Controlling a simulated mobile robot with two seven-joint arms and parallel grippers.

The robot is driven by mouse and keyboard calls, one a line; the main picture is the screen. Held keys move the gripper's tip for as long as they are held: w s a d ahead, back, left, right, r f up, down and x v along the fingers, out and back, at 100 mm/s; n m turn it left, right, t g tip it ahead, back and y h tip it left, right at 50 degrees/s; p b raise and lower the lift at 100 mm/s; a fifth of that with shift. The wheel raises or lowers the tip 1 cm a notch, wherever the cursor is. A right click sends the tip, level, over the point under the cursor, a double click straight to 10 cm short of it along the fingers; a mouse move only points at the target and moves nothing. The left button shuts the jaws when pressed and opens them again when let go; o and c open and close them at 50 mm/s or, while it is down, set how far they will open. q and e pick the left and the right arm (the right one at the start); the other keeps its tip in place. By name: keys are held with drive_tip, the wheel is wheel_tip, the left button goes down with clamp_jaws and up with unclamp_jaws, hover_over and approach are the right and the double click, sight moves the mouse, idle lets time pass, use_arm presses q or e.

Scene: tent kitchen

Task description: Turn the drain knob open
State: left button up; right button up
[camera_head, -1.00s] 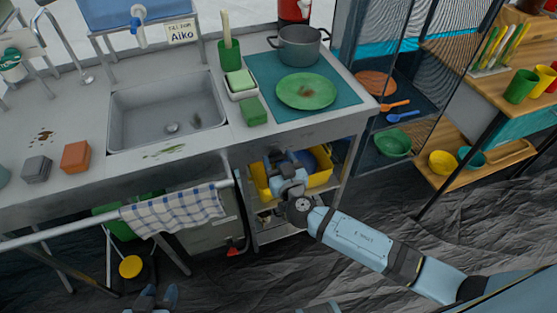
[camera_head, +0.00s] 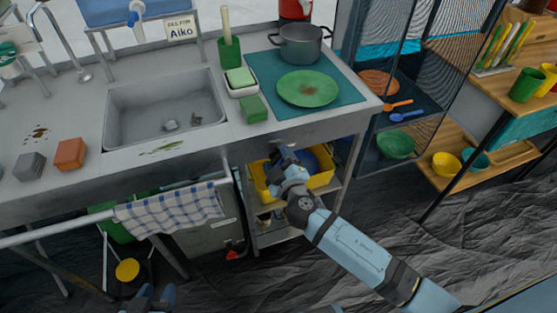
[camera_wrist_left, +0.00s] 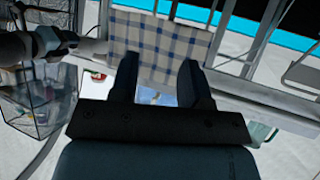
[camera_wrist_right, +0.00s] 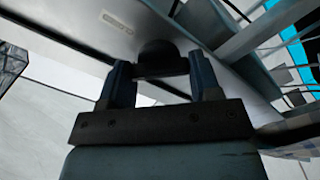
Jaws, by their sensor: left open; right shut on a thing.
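A dark round knob (camera_wrist_right: 157,54) sits on a steel panel in the right wrist view, beside a small label. My right gripper (camera_wrist_right: 158,78) is shut on this knob. In the head view the right gripper (camera_head: 280,156) is at the counter's front, just below its edge, and the knob is hidden there. The steel sink (camera_head: 165,105) is to the left on the counter, with the drain (camera_head: 170,125) in its floor. My left gripper (camera_head: 152,293) is open and empty, low in the head view. The left wrist view also shows its fingers (camera_wrist_left: 158,85) apart.
A checked towel (camera_head: 172,211) hangs on the front rail; it also shows in the left wrist view (camera_wrist_left: 160,42). A yellow crate (camera_head: 322,180) is on the shelf behind the right gripper. A green plate (camera_head: 307,89) and a pot (camera_head: 301,44) stand on the counter.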

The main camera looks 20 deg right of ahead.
drive_tip(key=n, duration=0.4)
drive_tip(key=shift+r+n, duration=0.1)
drive_tip(key=shift+n, duration=0.2)
drive_tip(key=shift+w+n+p, duration=0.1)
drive_tip(key=shift+n+p, duration=0.45)
drive_tip(key=shift+n, duration=1.35)
drive_tip(key=o, duration=0.9)
drive_tip(key=shift+a, duration=0.1)
drive_tip(key=shift+f, duration=0.2)
drive_tip(key=shift+f, duration=0.1)
